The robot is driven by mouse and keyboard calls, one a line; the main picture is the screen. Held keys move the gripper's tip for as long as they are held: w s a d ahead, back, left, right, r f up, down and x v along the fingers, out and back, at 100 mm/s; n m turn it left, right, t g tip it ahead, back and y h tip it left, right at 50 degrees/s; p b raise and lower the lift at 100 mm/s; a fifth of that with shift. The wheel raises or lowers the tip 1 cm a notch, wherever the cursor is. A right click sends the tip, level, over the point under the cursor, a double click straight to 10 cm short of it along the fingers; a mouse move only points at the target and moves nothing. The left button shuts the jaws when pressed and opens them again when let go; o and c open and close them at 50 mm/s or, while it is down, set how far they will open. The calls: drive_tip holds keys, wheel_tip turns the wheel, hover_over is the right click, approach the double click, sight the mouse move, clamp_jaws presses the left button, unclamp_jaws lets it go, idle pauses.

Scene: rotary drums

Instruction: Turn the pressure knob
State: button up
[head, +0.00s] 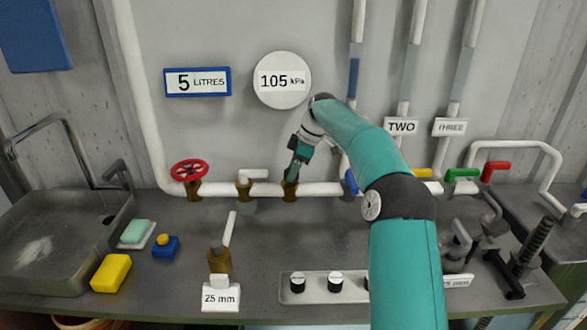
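My arm reaches from the lower right toward the wall. My gripper (291,177) points down at a brass fitting (290,192) on the white horizontal pipe, below the round pressure gauge (282,80) that reads 105 kPa. The gripper's tip meets or covers the top of this fitting; I cannot tell whether it touches. Any knob there is hidden behind the gripper, and the fingers are too small to tell open from shut. No label in view marks a pressure knob. A red handwheel (189,170) sits on the same pipe farther left.
A white-handled valve (246,178) stands close left of my gripper. A blue fitting (350,183) is to its right, partly behind my arm. Below are a black-knob panel (316,298) and a brass valve (220,260). The counter between them is clear.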

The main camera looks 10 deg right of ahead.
drive_tip(key=shift+o, duration=1.1)
drive_tip(key=v, duration=1.2)
